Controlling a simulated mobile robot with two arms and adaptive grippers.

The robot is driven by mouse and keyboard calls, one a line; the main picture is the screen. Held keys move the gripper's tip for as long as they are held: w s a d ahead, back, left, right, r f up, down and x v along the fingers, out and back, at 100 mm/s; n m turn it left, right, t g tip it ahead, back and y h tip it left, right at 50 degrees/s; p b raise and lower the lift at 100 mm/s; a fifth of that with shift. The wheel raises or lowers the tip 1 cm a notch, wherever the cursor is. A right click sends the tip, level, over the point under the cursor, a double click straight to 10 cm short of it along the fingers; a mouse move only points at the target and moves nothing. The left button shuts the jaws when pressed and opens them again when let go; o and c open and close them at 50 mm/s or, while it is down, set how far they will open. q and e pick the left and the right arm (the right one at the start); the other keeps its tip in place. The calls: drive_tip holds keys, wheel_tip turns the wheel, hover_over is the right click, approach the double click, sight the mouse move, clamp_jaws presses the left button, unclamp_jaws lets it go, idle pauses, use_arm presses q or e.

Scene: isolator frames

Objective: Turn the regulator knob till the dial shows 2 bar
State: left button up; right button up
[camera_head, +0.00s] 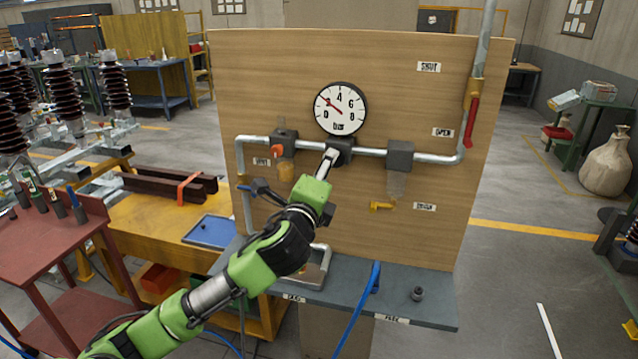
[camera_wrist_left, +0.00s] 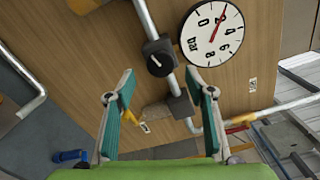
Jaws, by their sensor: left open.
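The round white gauge (camera_head: 340,108) sits on a wooden board; it also shows in the left wrist view (camera_wrist_left: 212,33). Its red needle lies between 0 and 4, over where the 2 would be, hiding that number. The black regulator knob (camera_wrist_left: 158,57), with a white mark, is on the pipe beside the gauge; in the head view my gripper mostly covers it. My left gripper (camera_head: 329,160) is in front of the knob. In the left wrist view its two fingers (camera_wrist_left: 160,74) are open and apart, with the knob beyond the tips, between them. My right gripper is not in view.
The metal pipe (camera_head: 370,151) crosses the wooden board (camera_head: 430,230). An orange valve (camera_head: 278,150) is left of the knob, a grey block (camera_head: 400,155) right. A red handle (camera_head: 471,122) hangs near the OPEN label. A blue hose (camera_head: 357,307) rises from the grey shelf (camera_head: 440,312).

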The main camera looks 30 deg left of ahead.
use_arm(q)
drive_tip(key=v, duration=0.5)
drive_tip(key=shift+s, duration=0.35)
